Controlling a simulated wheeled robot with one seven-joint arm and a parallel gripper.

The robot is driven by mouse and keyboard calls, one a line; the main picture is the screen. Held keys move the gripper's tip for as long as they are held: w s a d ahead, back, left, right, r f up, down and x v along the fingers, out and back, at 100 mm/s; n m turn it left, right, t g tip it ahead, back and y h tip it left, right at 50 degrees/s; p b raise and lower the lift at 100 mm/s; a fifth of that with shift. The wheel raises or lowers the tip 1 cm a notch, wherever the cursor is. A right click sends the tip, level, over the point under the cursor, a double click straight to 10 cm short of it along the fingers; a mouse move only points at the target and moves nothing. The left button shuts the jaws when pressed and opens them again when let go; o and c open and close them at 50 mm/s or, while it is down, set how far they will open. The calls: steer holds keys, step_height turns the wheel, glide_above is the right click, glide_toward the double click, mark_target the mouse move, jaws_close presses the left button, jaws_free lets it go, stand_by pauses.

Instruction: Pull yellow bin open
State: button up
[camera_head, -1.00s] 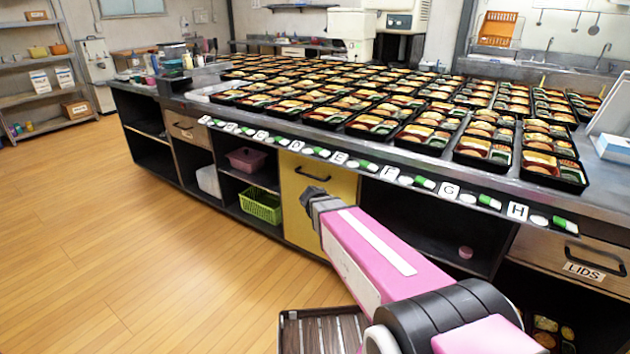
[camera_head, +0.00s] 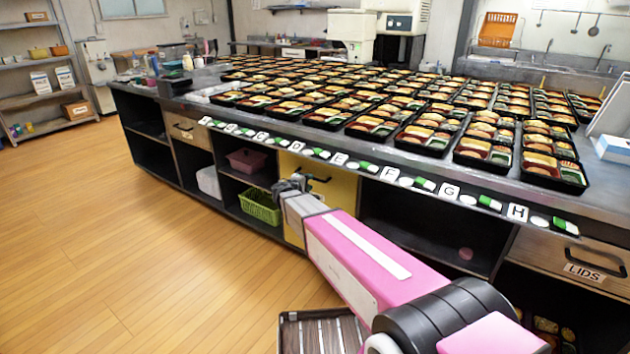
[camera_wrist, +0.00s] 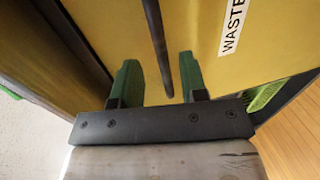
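The yellow bin (camera_head: 345,190) is a flat yellow front in the counter's side, below the row of letter labels, and looks closed. Its black bar handle (camera_wrist: 157,45) runs down from the top of the wrist view, with a white label reading "WASTE" (camera_wrist: 232,25) to its right. My gripper (camera_wrist: 160,78) is open, with one green finger on each side of the handle's bar and visible gaps to both. In the head view my gripper (camera_head: 290,184) is in front of the bin's upper left and partly hides the handle.
A green basket (camera_head: 260,207) and a pink container (camera_head: 248,161) sit in the shelf left of the bin. An open dark shelf (camera_head: 430,225) is to its right. Bento trays (camera_head: 370,127) cover the countertop. The wooden floor at left is clear.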

mark_target(315, 179)
steer(key=shift+x, duration=2.6)
jaws_close()
steer(key=shift+s, duration=0.15)
